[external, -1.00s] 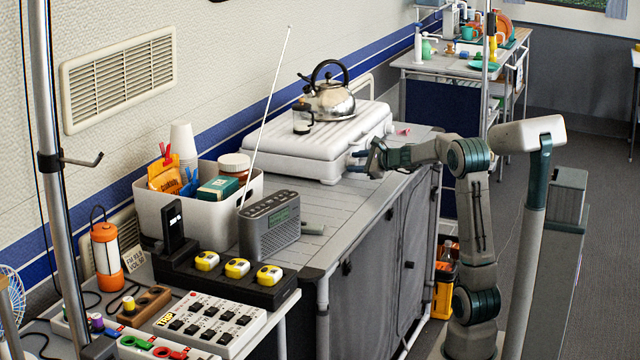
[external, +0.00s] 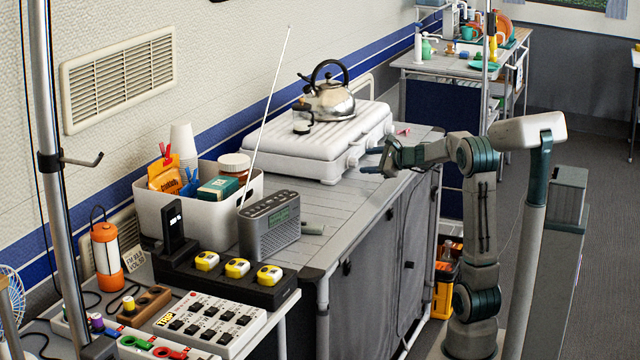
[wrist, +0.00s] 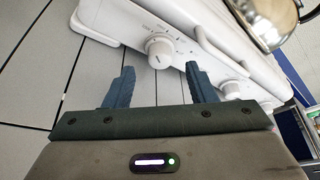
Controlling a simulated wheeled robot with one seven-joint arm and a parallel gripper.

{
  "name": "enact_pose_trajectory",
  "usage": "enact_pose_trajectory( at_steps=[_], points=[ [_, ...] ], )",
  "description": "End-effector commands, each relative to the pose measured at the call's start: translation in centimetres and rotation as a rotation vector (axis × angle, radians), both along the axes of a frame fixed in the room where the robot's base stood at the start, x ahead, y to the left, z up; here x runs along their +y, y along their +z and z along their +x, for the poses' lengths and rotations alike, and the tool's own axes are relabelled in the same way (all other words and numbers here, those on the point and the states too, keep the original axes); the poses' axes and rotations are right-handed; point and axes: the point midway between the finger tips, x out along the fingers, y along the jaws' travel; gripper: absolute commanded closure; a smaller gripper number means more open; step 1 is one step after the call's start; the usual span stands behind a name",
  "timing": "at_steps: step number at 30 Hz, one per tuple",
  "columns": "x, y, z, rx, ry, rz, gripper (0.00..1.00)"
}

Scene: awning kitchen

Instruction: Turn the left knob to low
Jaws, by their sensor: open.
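The left knob (wrist: 160,48) is a round white dial on the front of the white stove (wrist: 110,20). In the wrist view a small dark mark shows on its face, toward the lower side in the picture; the printing around it is too small to read. The knob also shows in the external view (external: 353,161), small, at the stove's near front end. My gripper (external: 371,161) is open and empty, just in front of this knob and apart from it. In the wrist view its two blue-grey fingers (wrist: 159,70) stand either side of the knob's line, short of it.
More knobs (wrist: 230,90) sit further along the stove front. A steel kettle (external: 329,98) stands on the stove. A grey radio (external: 269,224) and a white bin (external: 150,212) are nearer the camera. The grey counter (external: 345,205) before the stove is mostly clear.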

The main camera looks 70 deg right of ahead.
Motion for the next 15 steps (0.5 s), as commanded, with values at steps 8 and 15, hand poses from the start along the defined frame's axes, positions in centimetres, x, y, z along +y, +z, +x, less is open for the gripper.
enact_pose_trajectory(
  at_steps=[8, 15],
  points=[
    [1.5, 2.0, -5.6, 0.000, -0.002, -0.001, 0.49],
    [2.1, 2.5, -7.8, 0.000, 0.000, 0.000, 0.49]
  ],
)
